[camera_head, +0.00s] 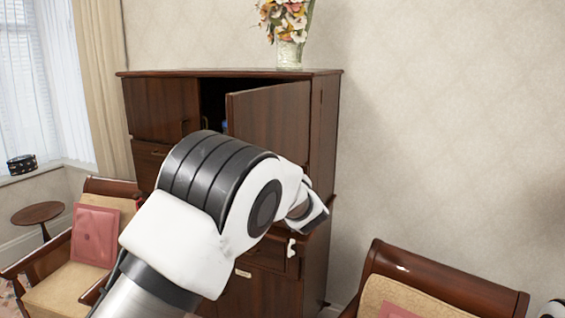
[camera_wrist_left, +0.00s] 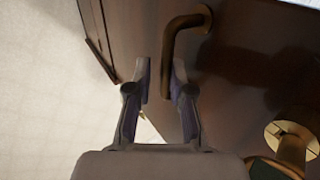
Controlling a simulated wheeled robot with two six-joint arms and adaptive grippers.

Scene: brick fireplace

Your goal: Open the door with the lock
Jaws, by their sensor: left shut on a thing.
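A dark wooden cabinet (camera_head: 165,100) stands against the wall. Its upper right door (camera_head: 270,120) is swung partly open, showing a dark gap along its left edge. My left arm covers the door's lower part and the handle in the head view. In the left wrist view, a curved brass handle (camera_wrist_left: 183,24) is fixed to the brown door panel (camera_wrist_left: 245,60). My left gripper (camera_wrist_left: 161,78) is shut on the handle's lower end, between its fingers. A brass lock piece with a round plate (camera_wrist_left: 290,140) is at the lower right. My right gripper is out of view.
A flower vase (camera_head: 290,45) stands on the cabinet top. A chair with a pink cushion (camera_head: 95,235) and a small round table (camera_head: 38,213) are at left. Another wooden chair (camera_head: 440,280) stands at lower right. The wall right of the cabinet is bare.

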